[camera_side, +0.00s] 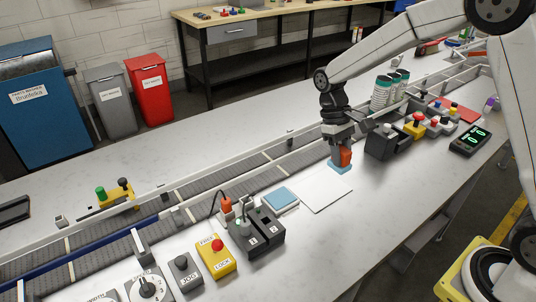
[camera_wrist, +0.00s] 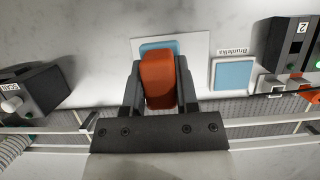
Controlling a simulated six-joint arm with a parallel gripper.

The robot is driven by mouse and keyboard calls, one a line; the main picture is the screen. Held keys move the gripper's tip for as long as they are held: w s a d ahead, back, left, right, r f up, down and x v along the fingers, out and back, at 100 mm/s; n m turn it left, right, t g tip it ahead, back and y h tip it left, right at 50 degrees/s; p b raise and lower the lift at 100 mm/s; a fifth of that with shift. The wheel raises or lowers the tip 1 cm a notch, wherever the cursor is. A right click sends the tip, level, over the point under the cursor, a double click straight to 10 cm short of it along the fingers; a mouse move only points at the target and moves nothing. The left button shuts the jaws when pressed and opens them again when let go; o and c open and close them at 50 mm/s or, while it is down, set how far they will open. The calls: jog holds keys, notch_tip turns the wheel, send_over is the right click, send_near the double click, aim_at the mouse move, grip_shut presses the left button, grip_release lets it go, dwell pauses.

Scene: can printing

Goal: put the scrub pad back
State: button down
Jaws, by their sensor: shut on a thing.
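The scrub pad (camera_side: 341,167) has an orange block handle on a light blue base. My gripper (camera_side: 343,146) is shut on the handle and points down. In the wrist view the orange handle (camera_wrist: 158,80) sits between the two dark fingers, with part of the blue base beyond it. The pad is over or at the far edge of a white sheet (camera_side: 322,193); I cannot tell whether it touches. A flat light blue square (camera_side: 281,199) with a pale border lies left of the sheet. It also shows in the wrist view (camera_wrist: 234,73), with a printed label beside it.
A conveyor (camera_side: 215,188) with rails runs behind the pad. A dark box (camera_side: 382,142) and a yellow button box (camera_side: 414,127) stand to the right. A dark two-part unit (camera_side: 257,232) stands left of the blue square. Several cans (camera_side: 381,93) stand behind my gripper.

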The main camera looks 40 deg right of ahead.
jog(key=s+a+r, duration=0.2)
jog(key=s+a, duration=0.3)
jog(key=s, duration=0.3)
jog(key=s+a+r, duration=0.1)
jog(key=s+a, duration=0.3)
jog(key=s, duration=0.5)
jog(key=w+a+f, duration=0.1)
jog(key=w+f, duration=0.1)
jog(key=w, duration=0.2)
jog(key=w+a+f, duration=0.1)
jog(key=w+f, duration=0.2)
jog(key=w, duration=0.1)
jog(key=w+a+f, duration=0.1)
jog(key=w+f, duration=0.2)
jog(key=w, duration=0.1)
jog(key=shift+w, duration=0.15)
jog(key=shift+w+a+f, duration=0.2)
jog(key=shift+w+f, duration=0.3)
jog(key=shift+f, duration=0.1)
jog(key=shift+f, duration=0.1)
jog(key=shift+w+f, duration=0.15)
jog(key=shift+w, duration=0.05)
jog(key=shift+f, duration=1.6)
jog(key=shift+f, duration=0.1)
